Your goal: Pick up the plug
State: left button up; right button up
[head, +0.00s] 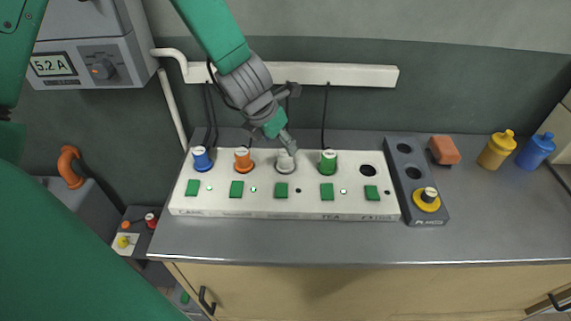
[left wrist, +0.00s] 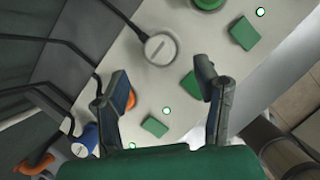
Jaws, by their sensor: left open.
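My left gripper (head: 288,122) is open and empty above the white panel (head: 300,209), close over the white-grey plug (head: 285,161). In the left wrist view its two fingers (left wrist: 160,82) are spread wide, with the white-grey plug (left wrist: 160,48) beyond their tips and nothing between them. Blue (head: 202,158), orange (head: 243,159) and green (head: 328,162) plugs also stand in the panel. My right gripper is not in view.
The panel has an empty hole (head: 368,170) at its right and green blocks (head: 327,192) along its front. An orange block (head: 445,150), a yellow bottle (head: 497,150) and a blue bottle (head: 535,150) stand at right. Black cables (head: 325,115) hang behind the plugs. The front counter is clear.

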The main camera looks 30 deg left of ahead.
aim_at(284, 155)
pick_arm(q)
jog(key=x, duration=0.3)
jog(key=shift+w+d+f, duration=0.1)
jog(key=shift+w+d, duration=0.1)
jog(key=shift+d, duration=0.05)
jog(key=f, duration=0.1)
jog(key=w+f, duration=0.1)
jog(key=f, duration=0.1)
jog(key=a+f+b, duration=0.1)
jog(key=f, duration=0.1)
jog(key=shift+w+f, duration=0.1)
jog(key=shift+w, duration=0.15)
jog(key=shift+d, duration=0.2)
jog(key=shift+s+d, duration=0.1)
jog(key=c, duration=1.3)
